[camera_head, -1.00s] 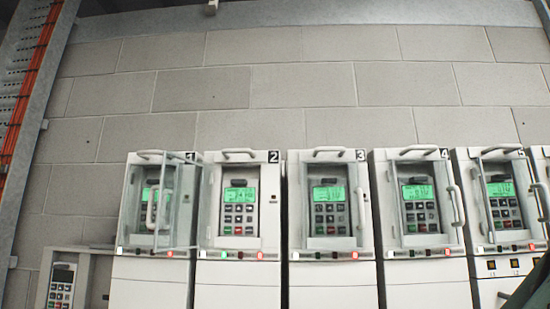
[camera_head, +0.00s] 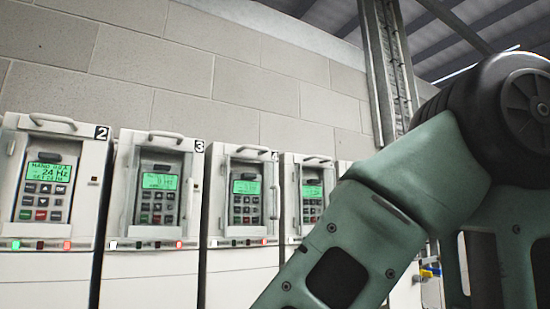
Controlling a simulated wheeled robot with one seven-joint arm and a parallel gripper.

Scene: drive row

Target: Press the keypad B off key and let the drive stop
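A row of white drive cabinets stands along the wall, each with a recessed keypad and a lit green display. Drive 2 (camera_head: 85,170) is at the left; its keypad (camera_head: 43,190) reads about 24 Hz, with a green and a red lamp lit below. Drive 3 (camera_head: 192,165) and its keypad (camera_head: 158,195) are to its right, then drive 4 with its keypad (camera_head: 246,200) and a further keypad (camera_head: 312,200). I cannot make out which keypad is B. My arm crosses the right side; my gripper is out of view.
My green arm covers the right part of the row. A grey block wall (camera_head: 180,70) stands behind the cabinets, with a metal upright (camera_head: 385,70) at the right. Handles (camera_head: 52,121) stick out at the cabinet tops.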

